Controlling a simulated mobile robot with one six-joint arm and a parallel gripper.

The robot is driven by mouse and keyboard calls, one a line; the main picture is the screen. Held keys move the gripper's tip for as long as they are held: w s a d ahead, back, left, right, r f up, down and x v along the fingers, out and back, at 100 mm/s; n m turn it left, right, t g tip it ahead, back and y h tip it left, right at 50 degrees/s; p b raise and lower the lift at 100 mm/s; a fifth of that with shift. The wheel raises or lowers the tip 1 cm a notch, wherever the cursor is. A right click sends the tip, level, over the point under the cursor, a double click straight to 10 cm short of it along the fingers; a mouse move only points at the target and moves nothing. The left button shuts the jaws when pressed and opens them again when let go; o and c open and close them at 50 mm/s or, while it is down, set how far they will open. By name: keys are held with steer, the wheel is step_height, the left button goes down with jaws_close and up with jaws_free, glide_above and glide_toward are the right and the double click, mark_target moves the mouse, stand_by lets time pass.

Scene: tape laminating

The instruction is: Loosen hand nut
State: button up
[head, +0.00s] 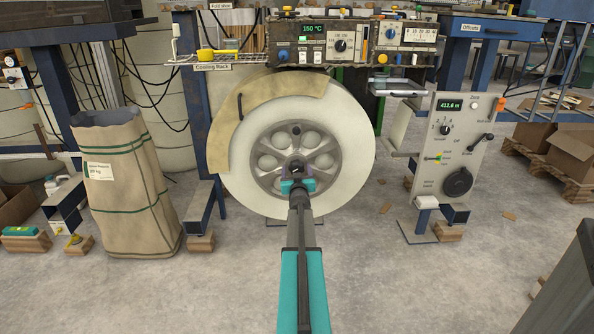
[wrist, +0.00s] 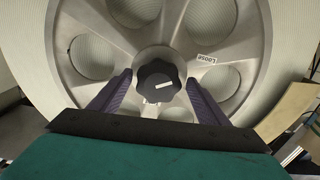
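The hand nut (wrist: 158,82) is a black lobed knob with a white mark line, at the centre of the metal wheel hub (wrist: 86,25). A small label reading "LOOSE" (wrist: 207,59) sits on a spoke at its upper right. My gripper (wrist: 160,88) is open in the wrist view, with one dark finger on each side of the nut and visible gaps to it. In the head view my gripper (head: 297,182) is in front of the hub's centre and hides most of the nut. The large white roll (head: 345,125) surrounds the hub.
A tan curved guard (head: 228,120) covers the roll's upper left. A control panel (head: 460,140) stands at the right, and instrument boxes (head: 350,42) sit above. A large paper sack (head: 125,180) stands at the left. The floor in front is mostly clear.

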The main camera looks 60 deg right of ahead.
mark_target(297, 169)
steer(key=shift+s+a, duration=0.15)
steer(key=shift+p+v, duration=0.8)
steer(key=shift+v, duration=1.65)
steer(key=p+v, duration=0.2)
steer(key=v, duration=0.6)
steer(key=shift+a, duration=0.3)
steer(key=shift+s, duration=0.1)
